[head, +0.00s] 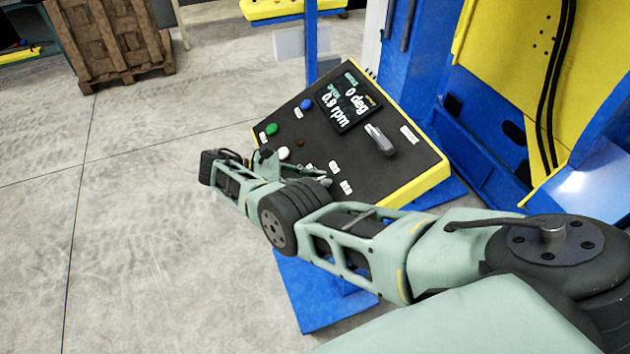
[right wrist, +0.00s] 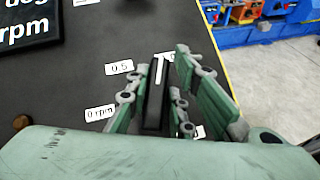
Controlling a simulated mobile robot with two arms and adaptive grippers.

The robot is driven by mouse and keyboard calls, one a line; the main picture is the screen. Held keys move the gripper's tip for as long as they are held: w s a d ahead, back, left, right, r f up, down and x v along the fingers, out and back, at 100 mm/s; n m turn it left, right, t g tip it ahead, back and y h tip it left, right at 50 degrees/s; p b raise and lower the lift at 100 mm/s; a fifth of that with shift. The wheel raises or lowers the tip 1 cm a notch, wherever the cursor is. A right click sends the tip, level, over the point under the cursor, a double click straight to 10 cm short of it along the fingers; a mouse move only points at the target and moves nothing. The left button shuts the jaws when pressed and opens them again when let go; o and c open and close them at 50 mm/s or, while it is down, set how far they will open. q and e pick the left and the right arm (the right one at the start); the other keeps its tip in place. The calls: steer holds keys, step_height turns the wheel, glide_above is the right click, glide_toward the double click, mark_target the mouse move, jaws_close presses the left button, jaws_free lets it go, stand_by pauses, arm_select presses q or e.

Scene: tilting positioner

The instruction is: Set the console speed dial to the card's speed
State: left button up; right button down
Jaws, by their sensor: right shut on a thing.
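The tilted black console (head: 330,135) with yellow edges stands mid-picture in the head view. Its screen (head: 347,98) shows 0 deg and what looks like 0.9 rpm. My right gripper (head: 318,180) is at the console's lower part, where my arm partly hides the dial. In the right wrist view the speed dial (right wrist: 154,98) is a black bar with a white line, between the fingers of my right gripper (right wrist: 160,92), shut on it. Labels 0.5 (right wrist: 119,67) and 0 rpm (right wrist: 100,113) lie left of the dial; others are partly hidden. No readable card shows. My left gripper is not in view.
Green (head: 271,129) and blue (head: 306,104) buttons are on the console's left. The blue and yellow machine (head: 510,100) rises at the right.

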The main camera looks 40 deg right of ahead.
steer(key=shift+w+d+r+m, duration=0.15)
steer(key=shift+w+r+m, duration=0.15)
steer(key=shift+r+m, duration=0.1)
stand_by(0.4)
steer(key=c, duration=1.8)
jaws_free()
steer(key=shift+c, duration=0.2)
steer(key=shift+o, duration=1)
steer(key=shift+f, duration=0.2)
steer(key=shift+s+f, duration=0.1)
steer(key=shift+s+n, duration=0.1)
steer(key=shift+n, duration=0.2)
